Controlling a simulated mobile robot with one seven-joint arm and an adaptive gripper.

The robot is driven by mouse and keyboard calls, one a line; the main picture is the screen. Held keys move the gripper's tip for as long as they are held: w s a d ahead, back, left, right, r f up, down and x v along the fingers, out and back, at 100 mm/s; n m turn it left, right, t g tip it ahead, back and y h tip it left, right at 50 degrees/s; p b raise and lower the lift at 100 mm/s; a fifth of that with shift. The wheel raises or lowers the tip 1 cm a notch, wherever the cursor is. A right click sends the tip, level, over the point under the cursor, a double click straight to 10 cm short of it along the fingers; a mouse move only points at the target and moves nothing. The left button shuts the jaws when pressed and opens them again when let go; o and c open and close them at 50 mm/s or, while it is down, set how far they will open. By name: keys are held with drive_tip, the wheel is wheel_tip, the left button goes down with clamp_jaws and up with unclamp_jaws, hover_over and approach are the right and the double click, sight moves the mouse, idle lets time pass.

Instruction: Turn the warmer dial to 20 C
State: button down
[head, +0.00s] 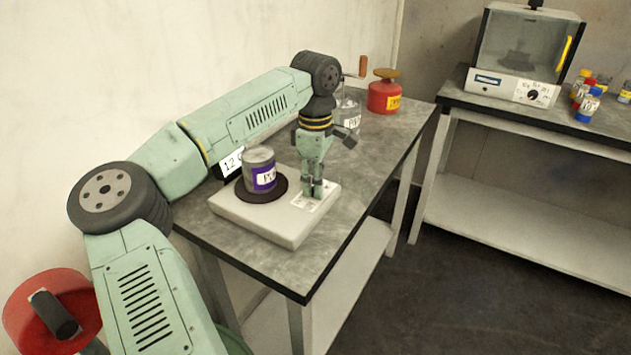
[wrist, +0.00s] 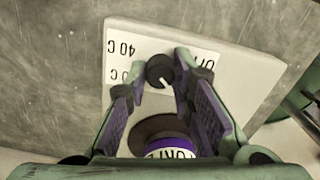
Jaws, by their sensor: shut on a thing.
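The warmer is a pale flat box (head: 255,222) on the grey bench, with a dark round plate (head: 241,190) on top. A can with a purple label (head: 261,172) stands on that plate. The warmer dial (wrist: 159,70) is a small black knob on a white label panel (wrist: 121,52). Its white pointer mark points down and slightly right in the wrist view. Upside-down "40 C" and partly hidden "OFF" show on the panel; another mark ending in "0 C" is partly covered. My gripper (head: 313,190) points down over the panel, shut on the dial, which it hides in the head view.
A small numeric display (head: 231,162) stands behind the can. A glass jar (head: 348,112) and red can (head: 384,97) are farther back on the bench. A second bench at right holds a glass-fronted box (head: 520,50) and several bottles. The bench's front right is clear.

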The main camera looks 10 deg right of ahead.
drive_tip(key=shift+s, duration=0.1)
drive_tip(key=c, duration=1.4)
unclamp_jaws()
drive_tip(key=shift+o, duration=0.2)
wheel_tip(320, 180, up, 12)
drive_tip(key=shift+d, duration=0.1)
